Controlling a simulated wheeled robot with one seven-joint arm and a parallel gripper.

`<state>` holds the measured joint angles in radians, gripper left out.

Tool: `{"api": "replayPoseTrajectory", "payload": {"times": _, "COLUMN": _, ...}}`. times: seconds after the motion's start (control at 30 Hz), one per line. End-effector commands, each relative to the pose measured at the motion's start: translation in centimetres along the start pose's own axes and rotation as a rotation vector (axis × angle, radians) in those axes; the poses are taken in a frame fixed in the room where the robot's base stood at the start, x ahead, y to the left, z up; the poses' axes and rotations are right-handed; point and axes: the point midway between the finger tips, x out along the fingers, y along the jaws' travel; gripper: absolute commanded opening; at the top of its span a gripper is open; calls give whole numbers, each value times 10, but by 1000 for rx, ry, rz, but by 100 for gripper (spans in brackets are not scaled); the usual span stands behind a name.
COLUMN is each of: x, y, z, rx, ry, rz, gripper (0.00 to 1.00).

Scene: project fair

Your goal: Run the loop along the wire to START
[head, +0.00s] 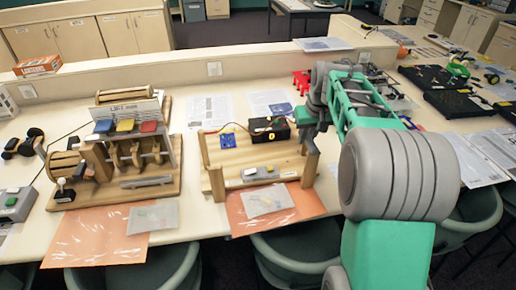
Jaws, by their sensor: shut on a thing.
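The wire game's wooden base (238,190) stands on the white bench, left of my arm. Upright wooden posts rise from it, one at the left (205,150) and one at the front right (309,167). A black box with a yellow mark (270,130) and a blue part (228,140) sit at its back. My gripper (304,118) is beside the black box, over the back right of the base, and mostly hidden by my arm. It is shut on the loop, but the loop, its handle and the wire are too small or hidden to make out. I cannot read a START label.
A wooden lever machine (125,155) with coloured keys stands to the left. An orange sheet with a clear bag (266,199) lies in front of the base. A red part (301,82) and papers (210,108) lie behind. Black cases (440,78) lie at the right.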

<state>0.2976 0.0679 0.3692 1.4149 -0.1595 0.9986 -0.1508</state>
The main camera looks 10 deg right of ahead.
Motion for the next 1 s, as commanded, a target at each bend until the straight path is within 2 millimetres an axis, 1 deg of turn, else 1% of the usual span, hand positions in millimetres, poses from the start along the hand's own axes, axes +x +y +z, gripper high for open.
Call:
{"api": "replayPoseTrajectory", "payload": {"times": 0.07, "x": 0, "y": 0, "z": 0, "rx": 0, "ry": 0, "rz": 0, "gripper": 0}}
{"api": "replayPoseTrajectory", "payload": {"times": 0.1, "x": 0, "y": 0, "z": 0, "rx": 0, "ry": 0, "rz": 0, "gripper": 20}}
{"api": "replayPoseTrajectory", "payload": {"times": 0.4, "x": 0, "y": 0, "z": 0, "rx": 0, "ry": 0, "rz": 0, "gripper": 45}}
{"api": "replayPoseTrajectory", "payload": {"times": 0.57, "x": 0, "y": 0, "z": 0, "rx": 0, "ry": 0, "rz": 0, "gripper": 45}}
{"api": "replayPoseTrajectory", "payload": {"times": 0.67, "x": 0, "y": 0, "z": 0, "rx": 0, "ry": 0, "rz": 0, "gripper": 51}}
{"api": "replayPoseTrajectory", "payload": {"times": 0.87, "x": 0, "y": 0, "z": 0, "rx": 0, "ry": 0, "rz": 0, "gripper": 51}}
{"api": "replayPoseTrajectory", "payload": {"times": 1.0, "x": -5, "y": 0, "z": -2, "rx": 0, "ry": 0, "rz": 0, "gripper": 51}}
